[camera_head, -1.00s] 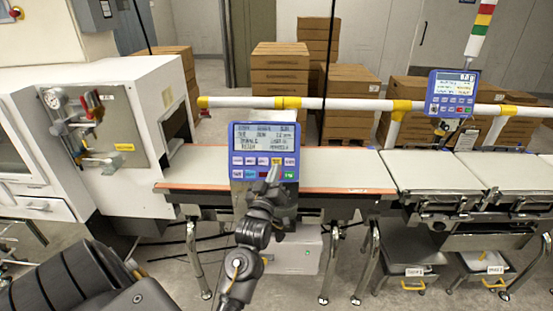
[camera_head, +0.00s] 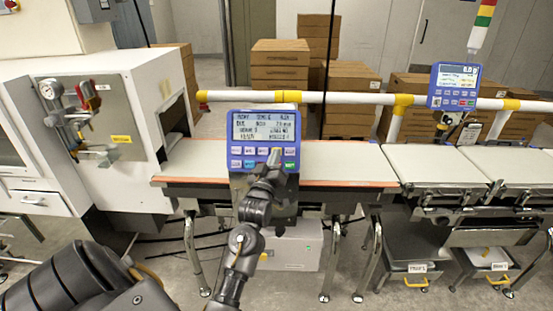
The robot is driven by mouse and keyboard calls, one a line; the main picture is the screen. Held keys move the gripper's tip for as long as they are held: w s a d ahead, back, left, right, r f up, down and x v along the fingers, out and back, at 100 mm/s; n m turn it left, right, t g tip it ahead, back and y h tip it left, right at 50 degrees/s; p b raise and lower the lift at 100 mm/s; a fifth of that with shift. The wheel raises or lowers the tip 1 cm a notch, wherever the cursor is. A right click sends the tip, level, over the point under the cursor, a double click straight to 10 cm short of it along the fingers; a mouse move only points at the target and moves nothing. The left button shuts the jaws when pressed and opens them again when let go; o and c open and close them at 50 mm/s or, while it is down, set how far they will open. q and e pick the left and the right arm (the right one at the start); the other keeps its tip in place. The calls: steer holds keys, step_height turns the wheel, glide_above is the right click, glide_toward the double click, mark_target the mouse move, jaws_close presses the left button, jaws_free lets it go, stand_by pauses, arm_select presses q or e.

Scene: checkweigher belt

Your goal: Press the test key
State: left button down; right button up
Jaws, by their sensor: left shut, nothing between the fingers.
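A blue control panel (camera_head: 240,116) with a lit text screen and two rows of small keys stands at the front of the belt, in the middle of the head view. My left gripper (camera_head: 274,158) is shut and empty, its tip in front of the key rows at the right half of the panel. The tip covers part of the keys, and I cannot tell whether it touches one. The key labels are too small to read. My right gripper is not in view.
A second blue panel (camera_head: 453,86) stands on the right below a signal light (camera_head: 482,22). The pale belt (camera_head: 345,160) runs behind the first panel. A white machine (camera_head: 130,150) stands at left. Cardboard boxes (camera_head: 280,65) are stacked behind the white rail (camera_head: 350,99).

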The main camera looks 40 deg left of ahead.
arm_select(q)
steer(key=shift+w+a+f+b, duration=0.5)
steer(key=shift+w+a, duration=0.15)
steer(key=shift+w, duration=0.2)
stand_by(0.8)
stand_by(0.8)
steer(key=shift+w+a+f, duration=0.2)
steer(key=shift+w+a, duration=0.05)
steer(key=shift+w, duration=0.1)
